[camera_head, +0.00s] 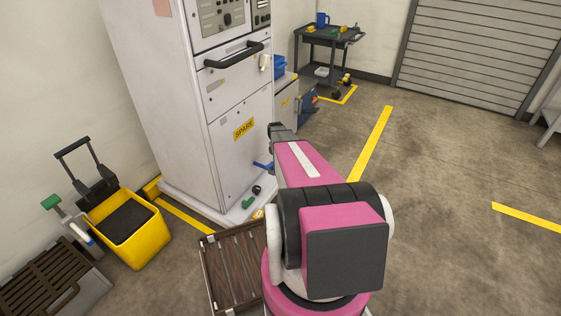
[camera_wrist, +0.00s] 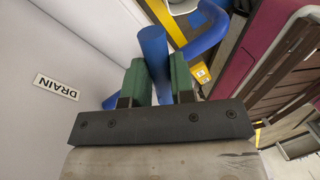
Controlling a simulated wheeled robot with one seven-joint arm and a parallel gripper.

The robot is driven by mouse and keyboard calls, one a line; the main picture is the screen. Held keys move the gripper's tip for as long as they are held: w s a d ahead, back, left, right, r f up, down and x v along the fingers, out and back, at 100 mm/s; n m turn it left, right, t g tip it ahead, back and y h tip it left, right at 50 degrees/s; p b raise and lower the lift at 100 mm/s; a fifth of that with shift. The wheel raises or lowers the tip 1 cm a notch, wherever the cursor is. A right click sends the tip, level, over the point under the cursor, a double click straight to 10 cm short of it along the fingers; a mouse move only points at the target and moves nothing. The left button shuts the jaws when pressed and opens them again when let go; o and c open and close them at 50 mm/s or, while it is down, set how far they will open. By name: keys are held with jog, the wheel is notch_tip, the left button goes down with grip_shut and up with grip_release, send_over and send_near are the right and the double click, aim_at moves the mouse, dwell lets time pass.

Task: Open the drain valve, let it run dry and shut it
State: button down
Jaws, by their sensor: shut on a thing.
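The drain valve's blue handle (camera_wrist: 153,48) stands between the two green fingertips of my gripper (camera_wrist: 158,80) in the wrist view. The gripper is shut on it. A curved blue part (camera_wrist: 207,38) passes behind and to the right of the handle; I cannot tell whether they join. A DRAIN label (camera_wrist: 56,87) is on the white panel to the left. In the head view a bit of blue (camera_head: 262,166) shows low on the white cabinet (camera_head: 182,105), and my arm hides most of the gripper there. No running water is visible.
A yellow mop bucket (camera_head: 129,238) stands left of the cabinet. A brown slatted tray (camera_head: 232,268) lies close to my arm. A dark cart (camera_head: 333,40) is behind; floor to the right is clear.

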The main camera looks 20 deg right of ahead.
jog(key=n, duration=0.1)
jog(key=w+n, duration=0.1)
jog(key=n, duration=0.1)
jog(key=a+n+h, duration=0.1)
jog(key=shift+w+n, duration=0.35)
jog(key=shift+n, duration=0.05)
dwell(0.4)
jog(key=c, duration=1)
grip_release()
jog(key=shift+o, duration=0.2)
jog(key=shift+r, duration=0.15)
jog(key=v, duration=1)
jog(key=shift+r, duration=0.35)
jog(key=shift+s+a, duration=0.1)
jog(key=s+a+r+m+t, duration=0.1)
jog(key=s+a+r+m, duration=0.4)
jog(key=s+a+m, duration=0.5)
jog(key=s+a+r+m+t+y, duration=0.1)
jog(key=s+a+r+m, duration=0.4)
jog(key=s+a+m, duration=0.6)
jog(key=s+m, duration=0.4)
jog(key=s, duration=0.2)
jog(key=shift+s+r, duration=0.15)
jog(key=shift+r, duration=0.1)
